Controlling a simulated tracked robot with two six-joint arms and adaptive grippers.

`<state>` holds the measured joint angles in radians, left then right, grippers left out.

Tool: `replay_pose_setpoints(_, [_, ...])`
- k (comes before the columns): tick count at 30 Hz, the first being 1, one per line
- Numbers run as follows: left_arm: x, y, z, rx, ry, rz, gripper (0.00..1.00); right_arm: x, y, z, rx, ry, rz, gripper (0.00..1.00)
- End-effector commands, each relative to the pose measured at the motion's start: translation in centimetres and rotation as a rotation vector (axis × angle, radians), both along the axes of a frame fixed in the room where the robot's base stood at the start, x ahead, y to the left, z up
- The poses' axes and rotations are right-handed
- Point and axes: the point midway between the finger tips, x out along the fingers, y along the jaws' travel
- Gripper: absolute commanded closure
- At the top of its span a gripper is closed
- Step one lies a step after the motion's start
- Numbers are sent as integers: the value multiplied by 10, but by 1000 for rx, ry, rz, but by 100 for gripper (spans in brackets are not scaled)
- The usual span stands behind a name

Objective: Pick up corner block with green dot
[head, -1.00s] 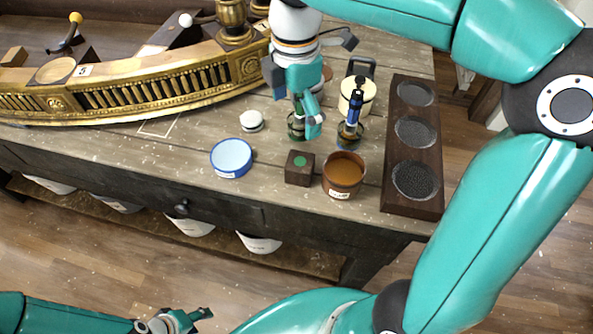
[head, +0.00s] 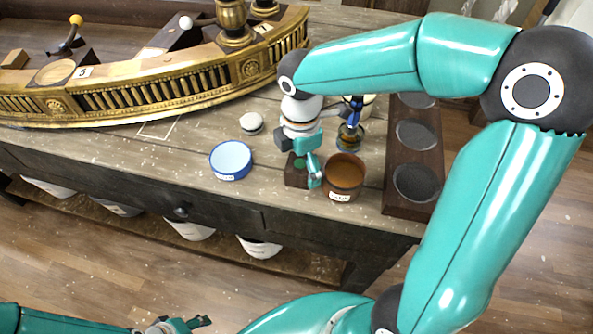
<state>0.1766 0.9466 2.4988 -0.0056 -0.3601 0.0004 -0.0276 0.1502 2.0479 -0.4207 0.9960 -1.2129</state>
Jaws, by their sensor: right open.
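The corner block with the green dot (head: 296,177) is a small dark brown cube on the wooden table, near its front edge. My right gripper (head: 305,172) is open and over the block from above, with a teal finger in front of the block's right side. The gripper hides part of the block's top and the green dot. I cannot tell whether the fingers touch it. My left gripper (head: 190,325) is at the bottom edge, low and away from the table. Its jaw state is unclear.
A brown jar (head: 343,175) stands just right of the block. A blue-rimmed round dish (head: 231,160) is to the left, with a small white round item (head: 251,123) behind. A dark tray with round wells (head: 414,160) is at right. A gilt curved console (head: 150,90) fills the back left.

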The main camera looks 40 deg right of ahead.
Motion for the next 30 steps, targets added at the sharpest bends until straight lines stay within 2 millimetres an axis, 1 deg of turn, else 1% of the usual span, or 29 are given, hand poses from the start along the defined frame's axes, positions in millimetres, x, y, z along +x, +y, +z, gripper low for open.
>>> replay_pose_setpoints(1, [0, 0, 1, 0, 0, 0, 51, -3, 0, -8, 1, 6, 0, 0])
replay_pose_setpoints(3, [0, 0, 0, 0, 0, 0, 51, -2, 0, -18, -2, 3, 0, 0])
replay_pose_setpoints(6, [0, 0, 0, 0, 0, 0, 51, -2, 0, -25, -1, 2, -1, 0])
replay_pose_setpoints(13, [0, 0, 0, 0, 0, 0, 51, -1, 0, -27, 0, -1, -1, 0])
replay_pose_setpoints(14, [0, 0, 0, 0, 0, 0, 51, -1, 0, -27, 0, -1, -1, 2])
replay_pose_setpoints(15, [0, 0, 0, 0, 0, 0, 51, -1, 0, -27, -1, -1, -1, 8])
replay_pose_setpoints(17, [0, 0, 0, 0, 0, 0, 51, -1, 0, -27, -1, -1, -1, 18])
replay_pose_setpoints(24, [0, 0, 0, 0, 0, 0, 51, -1, 0, -27, -1, -1, -1, 58])
replay_pose_setpoints(25, [0, 0, 0, 0, 0, 0, 51, -1, 0, -26, -1, -1, -1, 58])
replay_pose_setpoints(26, [0, 0, 0, 0, 0, 0, 51, -1, 0, -26, -1, -1, -1, 64])
replay_pose_setpoints(30, [0, 0, 0, 0, 0, 0, 51, -1, 0, -26, -1, -1, -1, 64])
